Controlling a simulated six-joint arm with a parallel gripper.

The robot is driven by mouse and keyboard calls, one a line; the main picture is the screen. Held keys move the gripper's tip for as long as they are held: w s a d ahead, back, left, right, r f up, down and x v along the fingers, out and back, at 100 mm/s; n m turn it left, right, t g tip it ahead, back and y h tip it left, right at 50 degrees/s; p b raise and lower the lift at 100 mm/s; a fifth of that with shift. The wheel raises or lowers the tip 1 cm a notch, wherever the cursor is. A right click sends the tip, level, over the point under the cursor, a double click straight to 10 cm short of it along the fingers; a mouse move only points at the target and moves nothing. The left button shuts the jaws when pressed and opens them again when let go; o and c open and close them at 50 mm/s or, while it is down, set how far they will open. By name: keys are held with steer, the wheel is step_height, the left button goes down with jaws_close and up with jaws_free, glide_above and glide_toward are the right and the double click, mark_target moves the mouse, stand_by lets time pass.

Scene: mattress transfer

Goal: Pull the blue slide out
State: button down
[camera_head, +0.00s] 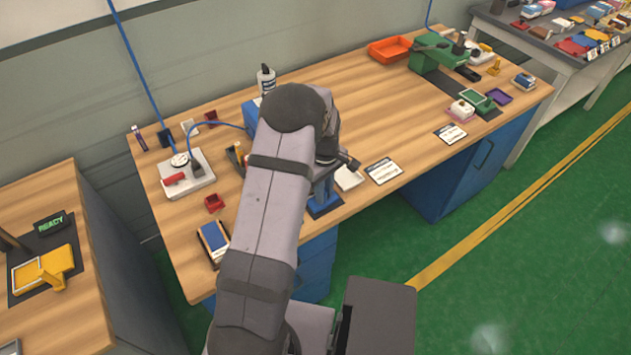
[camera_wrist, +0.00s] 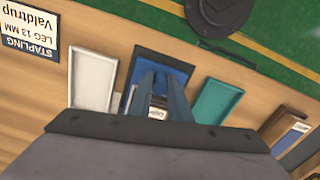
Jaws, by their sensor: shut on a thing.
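The blue slide (camera_wrist: 165,66) lies on a dark base in the middle of the wrist view. My gripper (camera_wrist: 160,82) reaches onto it from below in that view, its two fingers close together and shut on part of the slide. A small white label shows between the fingers. In the head view, a blue piece (camera_head: 325,196) on a dark base shows at the bench's front edge, just right of my arm. My arm hides the gripper's grip there, and how far the slide stands out cannot be told.
In the wrist view, a white tray (camera_wrist: 93,80) lies left of the slide and a teal tray (camera_wrist: 217,101) right. In the head view, a notebook (camera_head: 213,240), a small red box (camera_head: 214,202) and a white card (camera_head: 383,171) lie on the wooden bench (camera_head: 375,115).

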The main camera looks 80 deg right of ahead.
steer(key=shift+s+a, duration=0.1)
steer(key=shift+s, duration=0.1)
steer(key=c, duration=1.6)
jaws_free()
steer(key=shift+a, duration=0.1)
steer(key=shift+c, duration=0.2)
steer(key=shift+r, duration=0.1)
steer(key=shift+r+b, duration=1.1)
steer(key=shift+r, duration=2.5)
